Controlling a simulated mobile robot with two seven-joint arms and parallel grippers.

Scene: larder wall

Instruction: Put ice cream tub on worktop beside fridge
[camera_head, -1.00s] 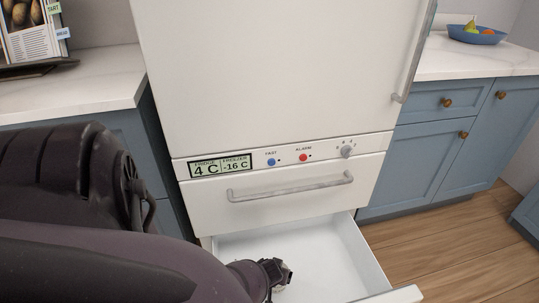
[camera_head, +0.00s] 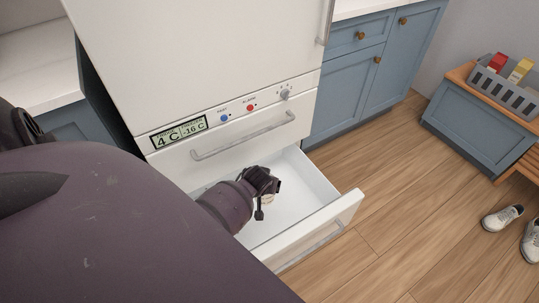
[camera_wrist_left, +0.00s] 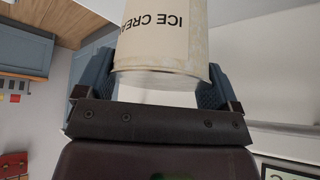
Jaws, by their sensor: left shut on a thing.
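The ice cream tub (camera_wrist_left: 165,40) is cream with dark "ICE CREAM" lettering, upside down in the left wrist view. My left gripper (camera_wrist_left: 158,75) is shut on it, one blue-grey finger on each side. In the head view my left gripper (camera_head: 263,187) shows over the open freezer drawer (camera_head: 335,222); the tub is mostly hidden there by the gripper. The white fridge (camera_head: 200,65) stands behind the drawer. A pale marble worktop (camera_head: 35,60) lies left of the fridge, and another worktop (camera_head: 355,8) lies right of it. My right gripper is not in view.
The white drawer sticks out over the wooden floor (camera_head: 390,235). Blue cabinets (camera_head: 345,90) stand right of the fridge. A bench (camera_head: 480,125) with a grey crate (camera_head: 505,95) is farther right, with shoes (camera_head: 502,218) on the floor. The visible left worktop is clear.

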